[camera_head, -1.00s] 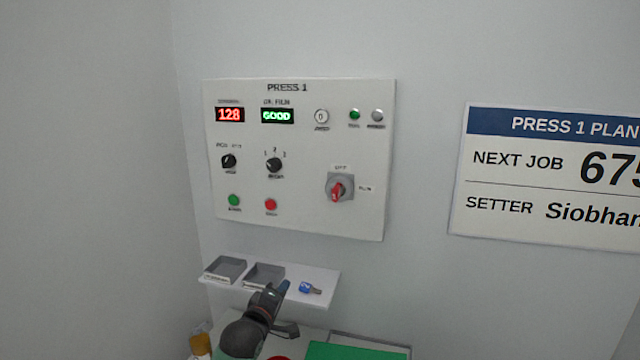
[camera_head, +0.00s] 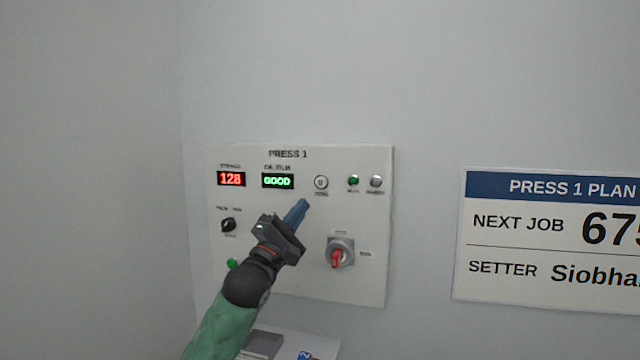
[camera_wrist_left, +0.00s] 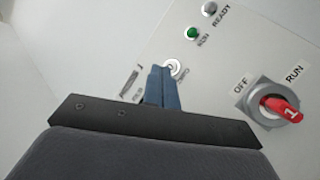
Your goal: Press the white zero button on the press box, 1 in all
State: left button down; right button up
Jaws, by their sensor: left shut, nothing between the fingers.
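The press box (camera_head: 300,275) is a pale panel on the wall, marked PRESS 1. My right gripper is not in view.
A red-handled OFF/RUN switch (camera_head: 338,254) is lower right. My arm hides the lower middle controls. A plan sign (camera_head: 550,235) hangs right.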

aim_at(321, 182)
pick_arm(q)
jog(key=r, duration=0.1)
jog(key=s+r+h, duration=0.1)
jog(key=r, duration=0.1)
jog(key=shift+d+r, duration=0.2)
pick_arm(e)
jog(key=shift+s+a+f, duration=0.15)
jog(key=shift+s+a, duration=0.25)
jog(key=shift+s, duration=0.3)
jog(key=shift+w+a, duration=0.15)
pick_arm(q)
jog(key=shift+w, duration=0.1)
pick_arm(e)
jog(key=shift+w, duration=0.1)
pick_arm(q)
jog(key=shift+w+d, duration=0.45)
jog(key=shift+w, duration=0.9)
jog(key=shift+w+d, duration=0.45)
jog(key=shift+w, duration=0.95)
jog(key=shift+w+d, duration=0.45)
jog(key=shift+w, duration=0.9)
